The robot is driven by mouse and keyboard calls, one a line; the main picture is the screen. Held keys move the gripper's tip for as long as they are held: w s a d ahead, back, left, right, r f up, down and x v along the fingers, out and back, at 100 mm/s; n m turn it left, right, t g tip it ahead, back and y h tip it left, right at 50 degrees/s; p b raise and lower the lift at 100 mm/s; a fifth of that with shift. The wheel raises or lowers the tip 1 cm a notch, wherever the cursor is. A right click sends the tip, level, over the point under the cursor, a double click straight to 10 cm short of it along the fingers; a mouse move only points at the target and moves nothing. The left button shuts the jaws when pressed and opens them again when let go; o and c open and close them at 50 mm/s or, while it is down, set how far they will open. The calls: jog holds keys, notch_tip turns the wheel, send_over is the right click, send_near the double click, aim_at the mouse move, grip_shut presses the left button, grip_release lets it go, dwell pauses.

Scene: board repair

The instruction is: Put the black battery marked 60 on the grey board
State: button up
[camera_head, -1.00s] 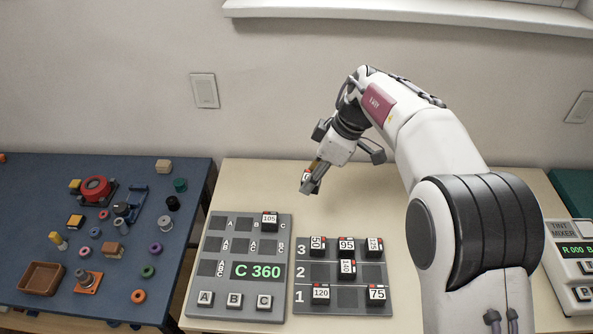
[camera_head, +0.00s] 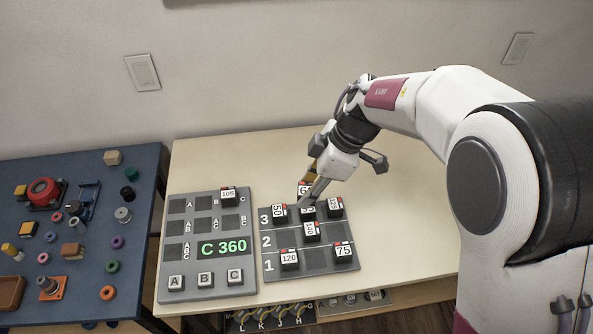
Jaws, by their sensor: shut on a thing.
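My gripper (camera_head: 306,199) is shut on a black battery (camera_head: 304,188) with a white label. Only a "6" shows; the rest of the label is behind the finger. The held battery appears at the far edge of the numbered grey board (camera_head: 290,232), behind its row 3; I cannot tell its height. That board has rows 3, 2 and 1 and holds several batteries, including 50, 120 and 75 (camera_head: 343,250).
A blue table (camera_head: 140,200) with coloured spools, blocks and a brown tray stands on the left. The pale table (camera_head: 420,230) is clear right of the boards. Several hooks and parts (camera_head: 285,316) show below its front edge.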

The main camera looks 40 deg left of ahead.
jog(key=n, duration=0.2)
send_over(310, 260)
jog(key=d, duration=0.1)
notch_tip(310, 260, down, 5)
jog(key=shift+w+f+g, duration=0.25)
jog(key=shift+w+g, duration=0.05)
jog(key=shift+w, duration=0.25)
jog(key=shift+h, duration=0.3)
jog(key=shift+f, duration=0.2)
jog(key=shift+f, duration=4.3)
jog(key=shift+f, duration=0.5)
jog(key=o, duration=1.2)
jog(key=shift+o, duration=0.2)
